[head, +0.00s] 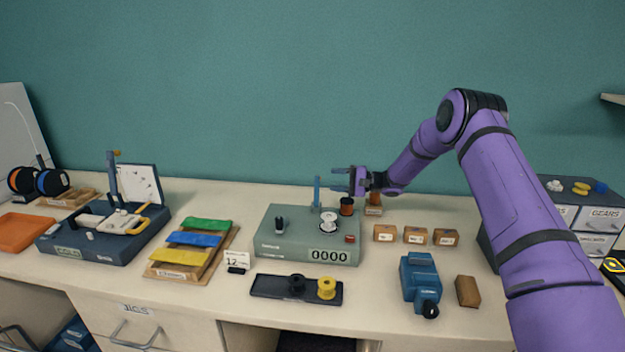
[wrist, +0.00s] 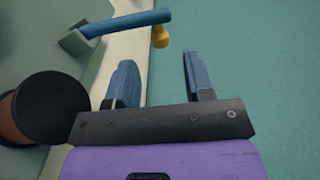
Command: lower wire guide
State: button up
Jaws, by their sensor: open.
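The wire guide (head: 317,190) is a blue bar standing upright at the back of the green-grey winder box (head: 282,247). In the wrist view the blue guide (wrist: 130,22) runs from a grey bracket to a brass-coloured tip (wrist: 160,37). My gripper (head: 336,179) is open and empty, just right of the guide's upper part in the head view. In the wrist view my gripper (wrist: 160,78) has the guide's tip beyond its fingertips, with a visible gap. A copper spool with black flanges (head: 346,206) sits on the box below my gripper.
A white spool (head: 328,222) is also on the box. Several small wooden blocks (head: 416,235) stand to the right, with a blue tool (head: 420,279) before them. A dark tray (head: 270,287) with a yellow spool lies in front. Another device (head: 105,240) stands at the left.

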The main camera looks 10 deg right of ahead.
aim_at(317, 190)
jog(key=x, duration=0.8)
jog(key=shift+c, duration=0.5)
grip_shut()
